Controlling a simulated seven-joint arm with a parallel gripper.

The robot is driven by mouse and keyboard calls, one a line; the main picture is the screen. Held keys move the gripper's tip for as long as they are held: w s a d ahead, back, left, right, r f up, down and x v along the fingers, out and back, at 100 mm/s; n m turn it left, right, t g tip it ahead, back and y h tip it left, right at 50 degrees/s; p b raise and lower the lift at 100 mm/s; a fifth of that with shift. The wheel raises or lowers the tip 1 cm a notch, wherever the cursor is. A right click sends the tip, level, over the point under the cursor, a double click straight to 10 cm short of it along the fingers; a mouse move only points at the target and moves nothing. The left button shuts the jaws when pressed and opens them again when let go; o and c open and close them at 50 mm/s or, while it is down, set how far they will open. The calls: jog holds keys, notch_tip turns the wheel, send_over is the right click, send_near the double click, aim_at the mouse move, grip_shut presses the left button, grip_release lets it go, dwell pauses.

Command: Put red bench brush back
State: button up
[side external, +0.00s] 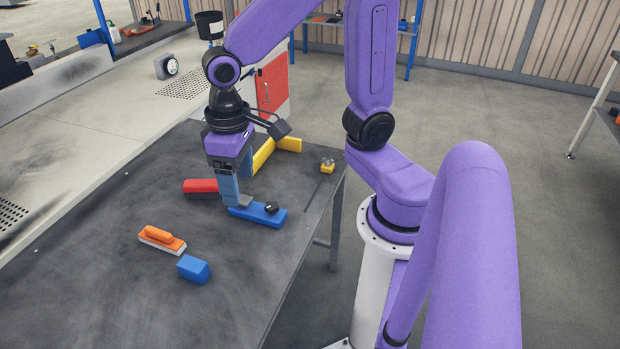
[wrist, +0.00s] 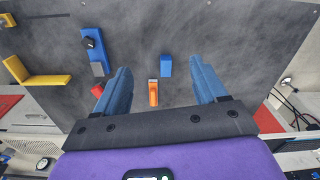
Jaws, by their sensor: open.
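The red bench brush (side external: 201,186) lies on the dark table, its right end partly behind my gripper's near finger in the side view. In the wrist view only a small red piece of it (wrist: 97,89) shows beside the left finger. My gripper (side external: 238,190) points down over the table, open, with nothing seen between its blue fingers. It also shows in the wrist view (wrist: 160,68), fingers wide apart. A blue block with a black knob and grey end (side external: 262,215) and a yellow angled bracket (side external: 266,154) are near the brush.
An orange-and-white tool (side external: 161,239) and a loose blue block (side external: 194,269) lie toward the table's near side. A small yellow piece with a knob (side external: 327,167) sits by the right edge. The table's near left area is clear.

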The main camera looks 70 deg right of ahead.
jog(key=s+d+n, duration=0.3)
jog(key=s+n, duration=0.7)
jog(key=s, duration=0.2)
jog(key=shift+d, duration=0.4)
dwell(0.3)
